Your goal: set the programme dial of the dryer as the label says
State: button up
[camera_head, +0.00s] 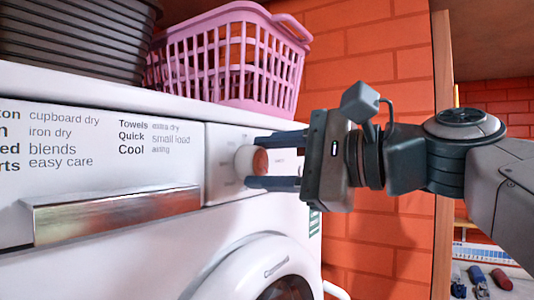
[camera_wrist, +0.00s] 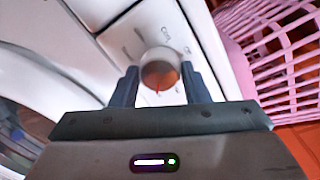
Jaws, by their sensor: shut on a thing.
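The programme dial (camera_head: 247,160) is a round white knob with a reddish-orange face on the dryer's (camera_head: 225,135) front panel. My gripper (camera_head: 275,160) reaches it from the right, with one finger above and one below it in the head view. In the wrist view the dial (camera_wrist: 160,70) sits between the two dark fingers of my gripper (camera_wrist: 160,88). The gripper is shut on the dial. No separate label with the setting is clear.
Printed programme names (camera_head: 150,135) stand left of the dial, above a metallic drawer handle (camera_head: 115,212). The round door (camera_head: 262,262) is below. A pink basket (camera_head: 232,60) and a dark ribbed basket (camera_head: 75,40) stand on top. A brick wall (camera_head: 375,250) is behind my arm.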

jog(key=shift+m, duration=0.6)
jog(key=shift+f, duration=0.1)
jog(key=o, duration=1)
jog(key=shift+c, duration=0.2)
jog(key=b+v, duration=0.2)
jog(key=v, duration=1.1)
jog(key=shift+s+d, duration=0.2)
jog(key=shift+d, duration=0.15)
